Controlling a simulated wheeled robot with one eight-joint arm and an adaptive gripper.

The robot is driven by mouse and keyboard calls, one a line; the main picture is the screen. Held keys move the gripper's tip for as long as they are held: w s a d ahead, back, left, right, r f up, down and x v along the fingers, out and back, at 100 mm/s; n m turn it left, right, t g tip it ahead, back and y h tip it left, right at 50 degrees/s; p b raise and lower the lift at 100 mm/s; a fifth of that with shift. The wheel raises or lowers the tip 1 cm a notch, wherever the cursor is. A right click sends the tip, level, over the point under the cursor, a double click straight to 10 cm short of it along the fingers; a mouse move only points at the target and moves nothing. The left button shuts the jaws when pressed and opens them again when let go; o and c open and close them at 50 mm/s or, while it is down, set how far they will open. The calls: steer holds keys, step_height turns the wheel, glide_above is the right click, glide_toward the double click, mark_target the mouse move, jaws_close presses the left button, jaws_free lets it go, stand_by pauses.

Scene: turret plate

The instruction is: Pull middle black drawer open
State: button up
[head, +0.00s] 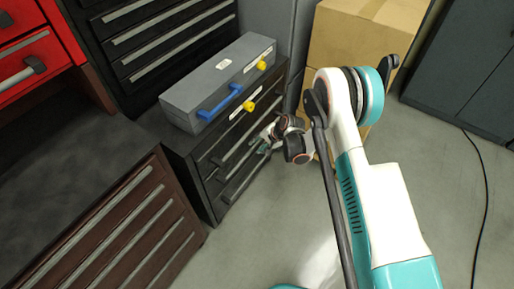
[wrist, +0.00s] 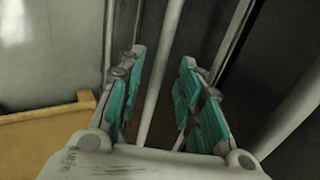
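The black drawer cabinet (head: 205,192) stands under a grey toolbox, with several drawers with long bar handles on its front. The middle black drawer (head: 228,166) is partly hidden by my gripper; I cannot tell whether it sticks out a little. My gripper (head: 262,148) is at the cabinet front, at the right part of the middle handle. In the wrist view my gripper (wrist: 160,75) has its two teal fingers apart. A pale handle bar (wrist: 164,70) runs lengthwise in the gap between them, with space visible on both sides. Contact with the bar is not visible.
The grey toolbox (head: 217,82) with a blue handle and yellow latches sits on the cabinet. A cardboard box (head: 345,40) stands right of it. A dark brown drawer unit (head: 125,235) is at front left, a red cabinet (head: 30,60) at far left. Floor is clear in front.

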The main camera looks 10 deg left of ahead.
steer(key=shift+x, duration=1.05)
jaws_close()
steer(key=shift+s+d, duration=0.1)
steer(key=shift+d, duration=0.05)
